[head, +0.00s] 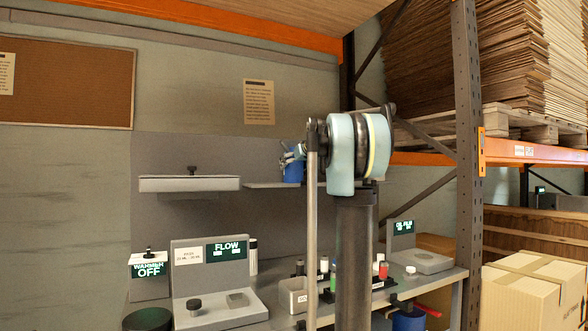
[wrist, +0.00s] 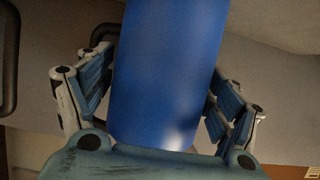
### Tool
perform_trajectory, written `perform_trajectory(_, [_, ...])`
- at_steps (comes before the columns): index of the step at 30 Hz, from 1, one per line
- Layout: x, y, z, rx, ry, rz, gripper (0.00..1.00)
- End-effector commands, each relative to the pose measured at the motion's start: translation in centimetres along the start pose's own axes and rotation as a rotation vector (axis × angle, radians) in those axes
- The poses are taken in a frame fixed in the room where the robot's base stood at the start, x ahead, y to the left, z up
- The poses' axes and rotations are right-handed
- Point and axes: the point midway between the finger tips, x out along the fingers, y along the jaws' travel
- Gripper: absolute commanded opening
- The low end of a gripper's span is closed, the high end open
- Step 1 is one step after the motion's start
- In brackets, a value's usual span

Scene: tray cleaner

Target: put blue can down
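The blue can (head: 293,172) is upright at the small grey shelf (head: 262,185) on the back wall in the head view. Its base is at the shelf's height; I cannot tell whether it rests there. My gripper (head: 291,153) is at the can's upper part, partly hidden by my arm. In the wrist view the blue can (wrist: 168,70) fills the middle between the fingers of my gripper (wrist: 165,65).
A wider grey shelf (head: 190,184) with a dark knob is to the left. A rack post (head: 464,150) stands at right.

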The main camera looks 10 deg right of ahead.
Motion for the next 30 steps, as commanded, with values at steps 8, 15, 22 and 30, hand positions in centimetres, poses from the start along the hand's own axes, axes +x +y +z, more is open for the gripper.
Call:
perform_trajectory(8, [0.0,0.0,0.0,0.000,0.000,0.000,0.93])
perform_trajectory(15, [-0.6,0.0,0.0,0.000,0.000,0.001,0.93])
perform_trajectory(22, [-4.1,0.1,0.0,0.001,0.000,0.002,0.93])
perform_trajectory(30, [-9.1,0.0,0.0,0.002,0.000,0.002,0.93])
